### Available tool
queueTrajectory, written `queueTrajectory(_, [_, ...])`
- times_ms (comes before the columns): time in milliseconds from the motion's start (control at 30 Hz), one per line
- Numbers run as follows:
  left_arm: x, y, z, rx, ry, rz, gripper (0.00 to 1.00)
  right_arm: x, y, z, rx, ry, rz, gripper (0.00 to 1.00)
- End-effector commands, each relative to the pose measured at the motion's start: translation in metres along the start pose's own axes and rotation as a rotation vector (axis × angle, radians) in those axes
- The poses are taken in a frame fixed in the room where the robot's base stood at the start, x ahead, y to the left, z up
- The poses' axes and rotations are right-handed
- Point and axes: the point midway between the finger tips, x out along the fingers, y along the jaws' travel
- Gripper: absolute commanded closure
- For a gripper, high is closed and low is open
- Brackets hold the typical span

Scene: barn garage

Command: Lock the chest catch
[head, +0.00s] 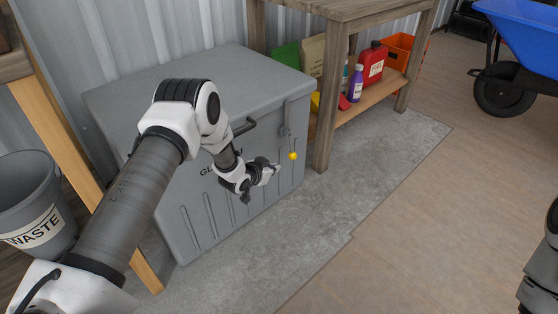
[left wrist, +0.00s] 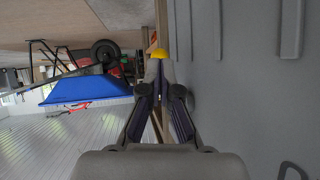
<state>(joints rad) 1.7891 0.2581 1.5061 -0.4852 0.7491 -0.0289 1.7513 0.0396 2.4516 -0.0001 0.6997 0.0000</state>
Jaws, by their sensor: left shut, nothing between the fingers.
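The grey chest (head: 230,175) stands against the wall with its lid (head: 205,80) down. A grey catch (head: 286,130) is on its front near the right end, below the lid edge. A yellow knob (head: 292,156) sits at the catch's lower end; a yellow piece, likely this knob, also shows in the left wrist view (left wrist: 159,54). My left gripper (head: 276,168) is shut and empty, in front of the chest, just left of and slightly below the knob. In the left wrist view its fingers (left wrist: 160,92) point toward the yellow piece. I cannot tell whether they touch.
A dark handle (head: 245,127) sticks out from the chest front beside my left arm. A wooden shelf (head: 365,100) with a red can (head: 373,64) and bottles stands close on the right. A waste bucket (head: 38,205) is at left.

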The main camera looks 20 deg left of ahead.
Motion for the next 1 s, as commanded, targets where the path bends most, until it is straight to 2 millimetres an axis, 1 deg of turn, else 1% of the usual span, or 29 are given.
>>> queueTrajectory(33, [-0.016, 0.0, 0.0, -0.003, -0.005, 0.001, 1.0, -0.013, 0.0, -0.001, 0.0, 0.002, 0.0, 1.0])
queueTrajectory(100, [-0.031, -0.001, 0.007, -0.003, -0.005, 0.0, 1.0, -0.02, 0.0, -0.001, 0.001, 0.001, 0.0, 1.0])
queueTrajectory(200, [-0.049, 0.0, 0.015, -0.003, -0.004, 0.0, 1.0, -0.028, 0.0, 0.0, 0.001, 0.001, 0.0, 1.0])
queueTrajectory(333, [-0.063, 0.001, 0.023, -0.001, -0.004, 0.001, 1.0, -0.032, 0.0, 0.0, 0.0, 0.001, 0.0, 1.0])
queueTrajectory(467, [-0.066, 0.001, 0.026, 0.001, -0.002, 0.0, 1.0, -0.032, 0.0, 0.0, 0.0, 0.001, 0.0, 1.0])
queueTrajectory(900, [-0.066, 0.001, 0.026, 0.001, -0.003, 0.001, 1.0, -0.032, 0.0, 0.0, 0.0, 0.001, 0.0, 1.0])
queueTrajectory(967, [-0.064, 0.007, 0.026, 0.009, -0.005, 0.011, 1.0, -0.032, 0.0, 0.0, 0.0, 0.001, 0.0, 1.0])
queueTrajectory(1000, [-0.063, 0.017, 0.028, 0.019, -0.012, 0.027, 1.0, -0.032, 0.0, 0.0, 0.0, 0.001, 0.0, 1.0])
